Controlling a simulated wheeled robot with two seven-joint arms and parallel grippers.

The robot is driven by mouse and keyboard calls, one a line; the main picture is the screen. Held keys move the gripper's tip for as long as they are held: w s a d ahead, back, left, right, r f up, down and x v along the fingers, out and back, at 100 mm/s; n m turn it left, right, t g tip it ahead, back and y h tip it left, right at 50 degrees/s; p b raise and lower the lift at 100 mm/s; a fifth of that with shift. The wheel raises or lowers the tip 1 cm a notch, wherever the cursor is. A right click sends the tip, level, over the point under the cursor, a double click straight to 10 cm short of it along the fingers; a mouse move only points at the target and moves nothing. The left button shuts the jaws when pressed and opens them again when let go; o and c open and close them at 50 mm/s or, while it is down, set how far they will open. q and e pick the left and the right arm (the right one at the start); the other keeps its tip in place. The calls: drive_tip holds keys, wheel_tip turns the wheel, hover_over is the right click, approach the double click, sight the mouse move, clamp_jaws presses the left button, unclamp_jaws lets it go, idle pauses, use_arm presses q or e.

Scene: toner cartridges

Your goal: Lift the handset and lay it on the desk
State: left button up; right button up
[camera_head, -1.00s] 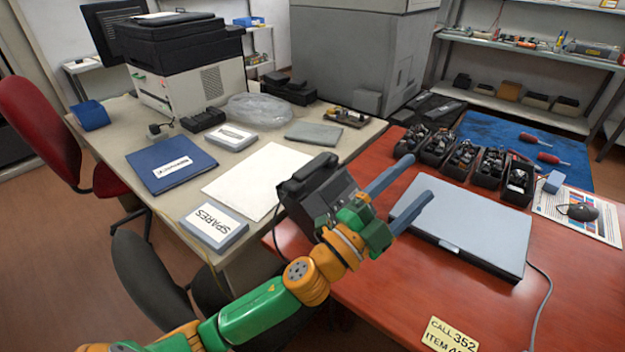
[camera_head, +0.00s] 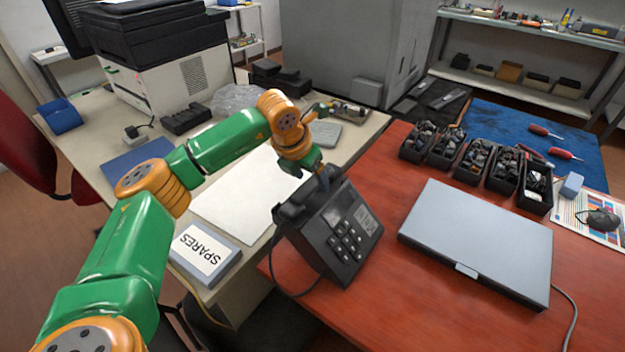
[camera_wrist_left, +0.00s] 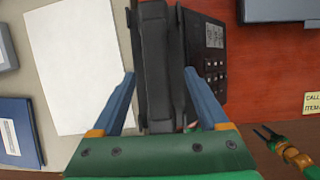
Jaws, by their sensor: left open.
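The black desk phone (camera_head: 337,256), with its keypad, stands at the left edge of the red desk (camera_head: 420,300). Its handset (camera_head: 292,208) lies along the phone's left side and appears to rest on the cradle. My left gripper (camera_head: 323,178) is above the far end of the handset, its fingers partly hidden in the head view. In the left wrist view its two blue fingers are open, one on each side of the handset (camera_wrist_left: 155,65); I cannot tell whether they touch it. My right gripper (camera_wrist_left: 270,135) shows small at the lower right of that view, its jaws unclear.
A white sheet (camera_head: 240,195) and a SPARES box (camera_head: 203,254) lie on the pale desk at left. A cord loops beneath the phone.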

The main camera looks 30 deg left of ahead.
sight(312, 182)
use_arm(q)
drive_tip(key=x, duration=0.2)
drive_tip(key=shift+w+a+f, duration=0.15)
drive_tip(key=shift+f, duration=0.2)
drive_tip(key=shift+w+a+f, duration=0.2)
drive_tip(key=shift+w+f, duration=0.05)
drive_tip(key=shift+s+d+r, duration=0.1)
drive_tip(key=shift+s+d, duration=0.1)
drive_tip(key=shift+w+a+f, duration=0.1)
drive_tip(key=shift+f, duration=0.15)
drive_tip(key=shift+c, duration=0.2)
clamp_jaws()
